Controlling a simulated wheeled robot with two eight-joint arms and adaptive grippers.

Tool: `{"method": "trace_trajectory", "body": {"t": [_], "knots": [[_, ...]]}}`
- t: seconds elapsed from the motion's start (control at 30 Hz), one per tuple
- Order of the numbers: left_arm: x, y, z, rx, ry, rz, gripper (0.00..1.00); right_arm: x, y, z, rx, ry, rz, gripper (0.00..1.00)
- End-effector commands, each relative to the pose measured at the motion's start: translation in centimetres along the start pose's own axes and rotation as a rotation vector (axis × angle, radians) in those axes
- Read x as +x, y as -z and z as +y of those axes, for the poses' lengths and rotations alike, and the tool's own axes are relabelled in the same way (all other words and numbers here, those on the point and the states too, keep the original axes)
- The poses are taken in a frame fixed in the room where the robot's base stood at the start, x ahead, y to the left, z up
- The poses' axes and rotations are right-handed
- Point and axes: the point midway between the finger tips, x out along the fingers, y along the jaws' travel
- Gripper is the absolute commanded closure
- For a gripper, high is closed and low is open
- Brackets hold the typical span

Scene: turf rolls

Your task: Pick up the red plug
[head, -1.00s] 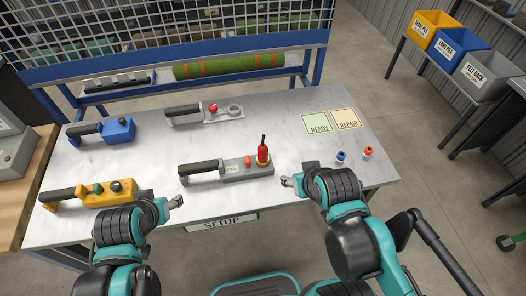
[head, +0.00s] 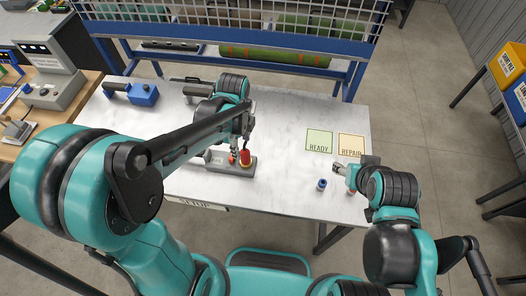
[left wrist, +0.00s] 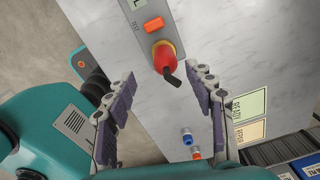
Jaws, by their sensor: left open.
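The red plug (head: 245,158) stands in a yellow ring at the right end of a grey handled device (head: 222,165) on the white table. In the left wrist view the red plug (left wrist: 164,57) has a dark cable end pointing down toward my jaws. My left gripper (left wrist: 162,88) is open, with the plug beyond its fingertips and roughly centred between them; nothing is in its grasp. In the head view my left gripper (head: 241,138) is right by the plug and partly hides the device. My right gripper (head: 339,169) is over the table's right side; its finger gap is unclear.
A blue device (head: 139,94) lies at the back left, and another handled device is mostly hidden behind my left arm. A blue-topped connector (head: 321,184) stands near my right gripper. Green READY (head: 319,141) and orange REPAIR (head: 352,145) mats lie at right. A wire-mesh rack borders the back.

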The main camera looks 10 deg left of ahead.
Motion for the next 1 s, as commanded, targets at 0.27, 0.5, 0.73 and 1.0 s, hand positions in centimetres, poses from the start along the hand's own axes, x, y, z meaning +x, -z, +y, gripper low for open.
{"method": "trace_trajectory", "body": {"t": [0.27, 0.5, 0.73, 1.0], "knots": [[2.0, 0.1, -0.3, 0.069, -0.021, 0.003, 0.46, 0.2, -0.2, 0.0, 0.0, 0.0, 0.0, 0.48], [5.1, 0.3, -0.4, 0.066, -0.02, 0.003, 0.46, 1.1, -0.8, 0.0, 0.0, 0.0, 0.0, 0.48], [8.0, 0.3, -0.5, 0.065, -0.02, 0.003, 0.46, 1.8, -1.3, 0.0, 0.0, 0.0, 0.0, 0.48], [8.2, 0.3, -0.5, 0.065, -0.02, 0.003, 0.46, 1.8, -1.3, 0.0, 0.0, 0.0, 0.0, 0.48]]}}
